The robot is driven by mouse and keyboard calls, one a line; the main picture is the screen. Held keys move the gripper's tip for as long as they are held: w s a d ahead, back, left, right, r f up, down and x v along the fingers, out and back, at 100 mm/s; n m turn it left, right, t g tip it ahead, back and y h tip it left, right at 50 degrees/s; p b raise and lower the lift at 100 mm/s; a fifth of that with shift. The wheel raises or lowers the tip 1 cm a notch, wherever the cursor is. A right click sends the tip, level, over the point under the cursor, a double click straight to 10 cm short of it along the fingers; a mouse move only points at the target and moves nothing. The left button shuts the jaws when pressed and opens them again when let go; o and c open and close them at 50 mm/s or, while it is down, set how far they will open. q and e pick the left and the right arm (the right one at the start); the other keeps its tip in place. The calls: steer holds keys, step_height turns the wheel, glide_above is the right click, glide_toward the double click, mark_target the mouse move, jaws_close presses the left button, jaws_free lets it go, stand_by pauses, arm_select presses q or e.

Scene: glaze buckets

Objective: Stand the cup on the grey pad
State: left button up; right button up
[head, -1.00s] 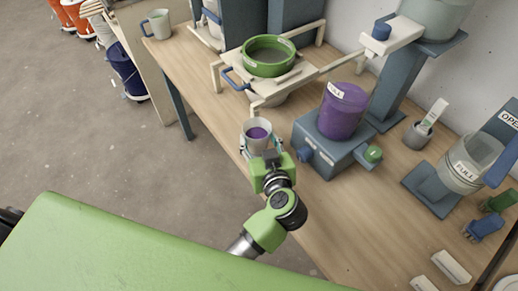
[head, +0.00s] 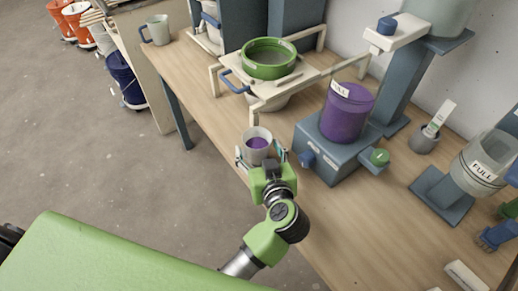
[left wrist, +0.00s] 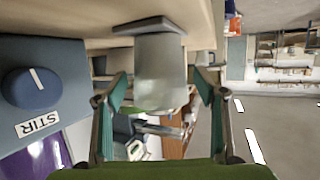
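The cup (head: 257,142) is light grey with purple liquid inside. It stands upright near the front edge of the wooden bench. The left wrist view, which is upside down, shows the cup (left wrist: 160,72) with its base at the grey pad (left wrist: 150,25), apparently resting on it. In the head view the pad is mostly hidden by the cup and fingers. My left gripper (head: 262,157) is open, one finger on each side of the cup. In the left wrist view gaps show between the fingers (left wrist: 160,95) and the cup wall. My right gripper is out of view.
A blue-grey stirrer box (head: 330,160) with a full purple bucket (head: 347,112) stands just right of the cup. A green sieve (head: 268,58) sits on a rack behind. A mug (head: 157,30) is at the far left.

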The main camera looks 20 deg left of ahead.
arm_select(q)
steer(key=shift+s+d+r, duration=0.1)
steer(key=shift+s+r, duration=0.05)
steer(key=shift+r, duration=0.1)
steer(key=p+v, duration=0.8)
steer(key=v, duration=0.3)
steer(key=shift+s+d+p, duration=0.2)
steer(key=shift+s+p, duration=0.1)
steer(key=shift+w+r, duration=0.1)
